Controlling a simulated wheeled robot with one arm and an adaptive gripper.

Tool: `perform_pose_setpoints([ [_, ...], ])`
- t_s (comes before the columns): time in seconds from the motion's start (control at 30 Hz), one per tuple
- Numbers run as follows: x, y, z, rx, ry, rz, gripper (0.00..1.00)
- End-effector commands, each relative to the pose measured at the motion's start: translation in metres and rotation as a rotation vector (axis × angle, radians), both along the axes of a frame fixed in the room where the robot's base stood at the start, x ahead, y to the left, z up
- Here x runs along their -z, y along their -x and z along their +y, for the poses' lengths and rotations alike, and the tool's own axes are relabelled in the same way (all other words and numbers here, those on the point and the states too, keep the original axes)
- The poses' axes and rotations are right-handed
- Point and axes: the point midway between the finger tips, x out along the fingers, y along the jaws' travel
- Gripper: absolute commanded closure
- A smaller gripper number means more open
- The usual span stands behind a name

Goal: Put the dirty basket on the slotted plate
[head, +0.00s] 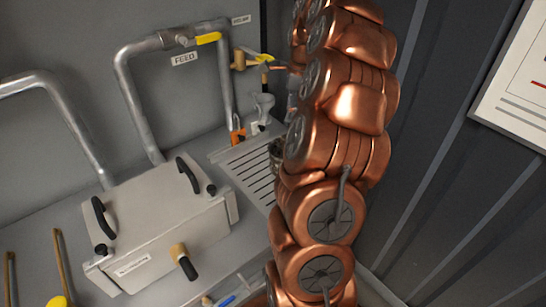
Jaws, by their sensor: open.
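The slotted plate (247,168) is a pale plate with dark parallel slots, on the bench in the middle of the head view. My copper-coloured arm covers its right side. A small dark, rounded thing (275,152) shows at the plate's right, against the edge of my arm. It is mostly hidden, and I cannot tell whether it is the dirty basket. No other basket is visible. My gripper cannot be made out; my arm hides that area.
A grey housing (165,225) with black handles stands left of the plate. Bent metal pipes (138,100), one by a FEED label, rise behind it. An orange-based item (237,132) and a pale funnel-like fitting (263,108) stand behind the plate. A ribbed dark wall (450,190) is at right.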

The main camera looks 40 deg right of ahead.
Motion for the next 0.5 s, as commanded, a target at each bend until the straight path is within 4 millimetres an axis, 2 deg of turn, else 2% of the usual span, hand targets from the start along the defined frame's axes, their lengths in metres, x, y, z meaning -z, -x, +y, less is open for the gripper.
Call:
perform_pose_setpoints([
  [0.13, -0.002, -0.002, 0.007, -0.030, 0.002, -0.002, 0.49],
  [0.23, -0.007, -0.006, 0.032, -0.141, 0.008, -0.007, 0.49],
  [0.37, -0.015, -0.008, 0.090, -0.408, 0.022, -0.015, 0.49],
  [0.5, -0.020, 0.003, 0.160, -0.741, 0.035, -0.018, 0.49],
])
